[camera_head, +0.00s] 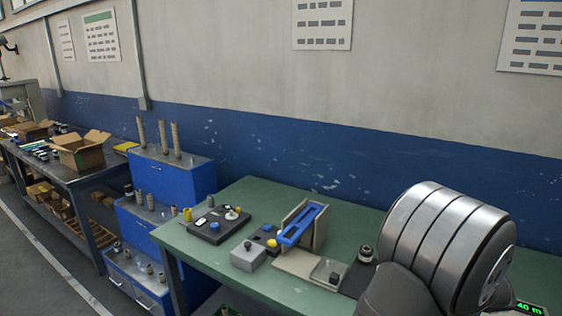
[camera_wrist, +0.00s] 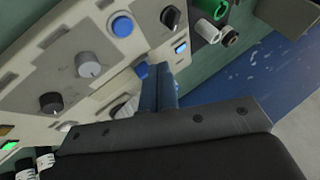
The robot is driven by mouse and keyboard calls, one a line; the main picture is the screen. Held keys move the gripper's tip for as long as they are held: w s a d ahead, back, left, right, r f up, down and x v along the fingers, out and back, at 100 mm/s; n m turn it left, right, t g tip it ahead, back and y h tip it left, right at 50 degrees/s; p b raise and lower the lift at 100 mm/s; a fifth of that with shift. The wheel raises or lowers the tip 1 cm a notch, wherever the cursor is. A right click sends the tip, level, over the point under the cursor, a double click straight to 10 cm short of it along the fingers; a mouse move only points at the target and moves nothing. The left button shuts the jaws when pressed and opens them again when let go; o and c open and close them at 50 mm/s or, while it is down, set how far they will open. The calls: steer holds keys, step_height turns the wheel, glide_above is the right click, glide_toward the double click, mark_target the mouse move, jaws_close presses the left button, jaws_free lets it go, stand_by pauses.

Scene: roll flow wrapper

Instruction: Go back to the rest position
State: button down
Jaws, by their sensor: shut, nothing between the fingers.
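In the wrist view, my gripper (camera_wrist: 158,88) points away from the camera with its narrow fingers together and nothing between them. The fingers are in front of a beige control panel (camera_wrist: 55,60). The panel carries a blue button (camera_wrist: 122,25), a grey knob (camera_wrist: 88,65) and a black knob (camera_wrist: 51,102). A small blue button (camera_wrist: 141,70) shows right beside the fingertips; I cannot tell whether they touch it. In the head view, my big metallic arm link fills the lower right, and my gripper is out of sight.
A green table (camera_head: 250,200) holds a blue-topped fixture (camera_head: 302,224), a dark board (camera_head: 215,227) and a grey block (camera_head: 248,256). Blue stepped cabinets (camera_head: 190,180) and a bench with a cardboard box (camera_head: 80,153) stand left. Green and white cylinders (camera_wrist: 207,31) jut out near the panel's upper edge.

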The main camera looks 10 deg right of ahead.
step_height(320, 180, up, 3)
steer(key=shift+f, duration=0.2)
steer(key=shift+f, duration=0.1)
